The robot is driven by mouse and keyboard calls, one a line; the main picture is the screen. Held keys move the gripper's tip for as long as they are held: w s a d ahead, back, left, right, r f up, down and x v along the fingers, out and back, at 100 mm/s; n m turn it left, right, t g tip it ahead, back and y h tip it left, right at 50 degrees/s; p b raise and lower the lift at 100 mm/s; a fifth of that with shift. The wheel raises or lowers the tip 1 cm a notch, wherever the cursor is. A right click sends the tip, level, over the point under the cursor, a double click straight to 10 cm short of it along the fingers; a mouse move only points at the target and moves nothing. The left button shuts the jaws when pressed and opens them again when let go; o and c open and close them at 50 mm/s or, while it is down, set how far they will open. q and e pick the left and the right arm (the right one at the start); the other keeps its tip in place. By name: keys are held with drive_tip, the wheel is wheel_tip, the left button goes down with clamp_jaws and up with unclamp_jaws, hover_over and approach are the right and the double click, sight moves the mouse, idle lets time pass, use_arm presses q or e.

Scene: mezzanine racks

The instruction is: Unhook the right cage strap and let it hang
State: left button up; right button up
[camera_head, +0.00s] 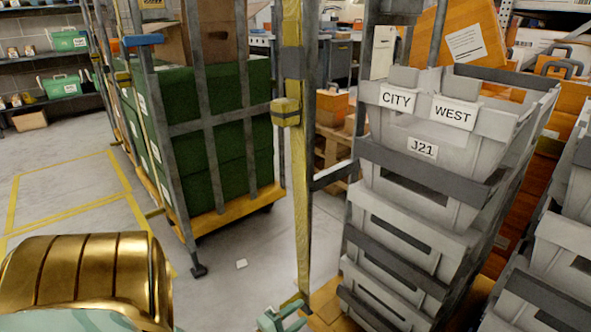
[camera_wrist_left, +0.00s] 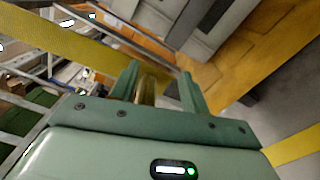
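The yellow cage strap (camera_head: 300,200) runs down from the top edge of the head view, in front of the right cage with grey crates. A yellow block like a buckle (camera_head: 285,112) sits on it. Its upper end is out of view, so I cannot tell how it is fastened there. My left gripper (camera_head: 282,317) is at the bottom edge, close to the strap's lower part. In the left wrist view its fingers (camera_wrist_left: 162,82) are apart, with a brassy piece showing between them; I cannot tell whether they touch it. A yellow band (camera_wrist_left: 65,50) passes behind them. My right gripper is out of view.
The right cage holds stacked grey crates (camera_head: 440,130) labelled CITY, WEST and J21. A left cage holds green boxes (camera_head: 185,130) on a yellow base. Shelves (camera_head: 45,60) stand at the far left. Grey floor (camera_head: 70,200) with yellow lines is clear there.

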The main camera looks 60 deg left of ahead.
use_arm(q)
drive_tip(key=shift+s, duration=0.1)
drive_tip(key=p+v, duration=0.3)
drive_tip(key=v, duration=1.3)
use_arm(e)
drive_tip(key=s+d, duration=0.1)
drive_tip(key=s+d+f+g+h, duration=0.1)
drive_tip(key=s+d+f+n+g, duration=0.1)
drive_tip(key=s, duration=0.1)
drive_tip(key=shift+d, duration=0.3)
use_arm(q)
drive_tip(key=shift+r, duration=0.1)
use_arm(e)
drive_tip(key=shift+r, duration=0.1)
